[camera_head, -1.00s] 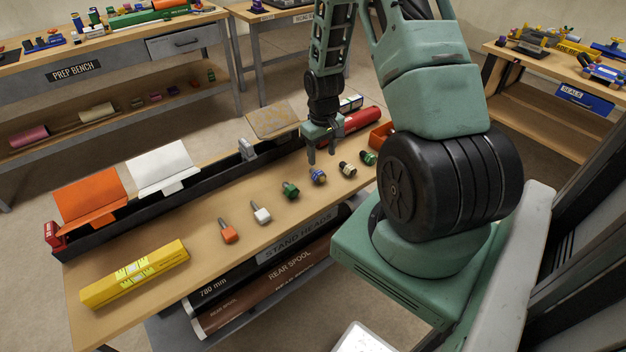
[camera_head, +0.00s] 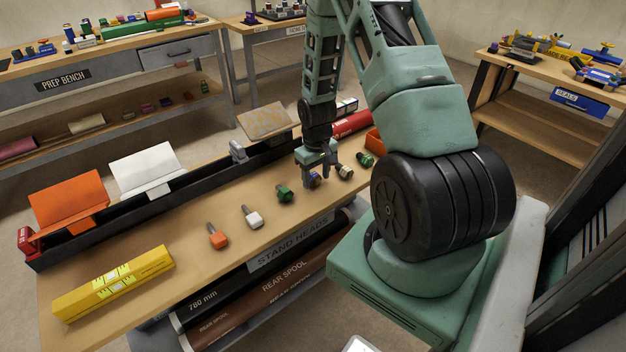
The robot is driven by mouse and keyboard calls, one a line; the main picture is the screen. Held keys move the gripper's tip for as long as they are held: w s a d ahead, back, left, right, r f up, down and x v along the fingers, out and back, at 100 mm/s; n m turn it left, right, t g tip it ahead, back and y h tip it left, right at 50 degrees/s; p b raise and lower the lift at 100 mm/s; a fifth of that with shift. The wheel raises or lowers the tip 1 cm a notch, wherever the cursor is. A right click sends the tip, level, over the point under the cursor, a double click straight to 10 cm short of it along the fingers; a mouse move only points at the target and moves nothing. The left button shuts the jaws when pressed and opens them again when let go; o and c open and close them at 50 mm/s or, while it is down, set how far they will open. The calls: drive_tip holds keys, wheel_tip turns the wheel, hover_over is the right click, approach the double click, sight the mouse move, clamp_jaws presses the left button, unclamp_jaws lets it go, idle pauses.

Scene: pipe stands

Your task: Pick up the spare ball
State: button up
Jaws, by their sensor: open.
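A row of small stand heads lies on the wooden bench: an orange one (camera_head: 217,239), a white one (camera_head: 253,218), a green one (camera_head: 284,194), a blue one (camera_head: 314,181), a cream and black one (camera_head: 345,172) and another green one (camera_head: 365,159). I cannot tell from their shapes which is the spare ball. My gripper (camera_head: 319,182) is open and points down at the blue one. Its fingers partly hide that piece. I cannot tell whether they touch it. Nothing is held.
A long black rail tray (camera_head: 200,189) with orange and white plates runs behind the row. A red cylinder (camera_head: 352,123) and an orange bin (camera_head: 375,139) are near the right end. The bench front between level and heads is clear.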

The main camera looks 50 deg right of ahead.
sight(316, 176)
drive_tip(key=c, duration=0.9)
drive_tip(key=shift+r, duration=0.25)
drive_tip(key=shift+c, duration=0.2)
drive_tip(key=shift+r+p, duration=0.5)
drive_tip(key=shift+p, duration=0.15)
drive_tip(key=shift+r+p, duration=2.7)
drive_tip(key=shift+r, duration=0.65)
